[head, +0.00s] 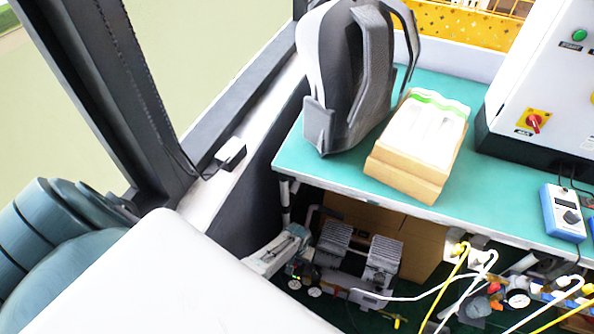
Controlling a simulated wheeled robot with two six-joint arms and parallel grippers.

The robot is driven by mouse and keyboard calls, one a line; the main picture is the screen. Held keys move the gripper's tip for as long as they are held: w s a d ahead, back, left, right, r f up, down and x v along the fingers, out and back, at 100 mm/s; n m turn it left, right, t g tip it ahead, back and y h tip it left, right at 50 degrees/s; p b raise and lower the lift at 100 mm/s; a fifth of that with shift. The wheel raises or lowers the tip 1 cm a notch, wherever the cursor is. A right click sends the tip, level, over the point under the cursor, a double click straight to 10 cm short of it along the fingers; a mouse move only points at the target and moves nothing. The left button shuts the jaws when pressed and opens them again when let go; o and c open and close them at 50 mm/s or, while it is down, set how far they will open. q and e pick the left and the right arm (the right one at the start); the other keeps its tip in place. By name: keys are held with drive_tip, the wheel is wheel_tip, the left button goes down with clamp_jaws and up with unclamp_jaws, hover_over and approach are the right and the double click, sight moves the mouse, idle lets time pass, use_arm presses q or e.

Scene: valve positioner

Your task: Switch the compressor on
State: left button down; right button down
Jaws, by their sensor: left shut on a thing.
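The compressor (362,255) stands on the floor under the green-topped bench, with two finned grey blocks, hoses and small round gauges (314,291) at its left end. My left gripper (297,243) reaches in under the bench's left corner, at the compressor's left end. It is shut on a small part there, which the fingers hide. The compressor's switch cannot be made out clearly. My right gripper is not in view.
The bench (330,178) overhangs the compressor. On it are a grey backpack (345,75), a cardboard box (415,145), a control cabinet (540,90) and a blue meter (562,212). Yellow and white hoses (445,280) hang at right. A window frame (235,105) is at left.

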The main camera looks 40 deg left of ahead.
use_arm(q)
drive_tip(key=c, duration=1.5)
unclamp_jaws()
drive_tip(key=shift+r, duration=0.1)
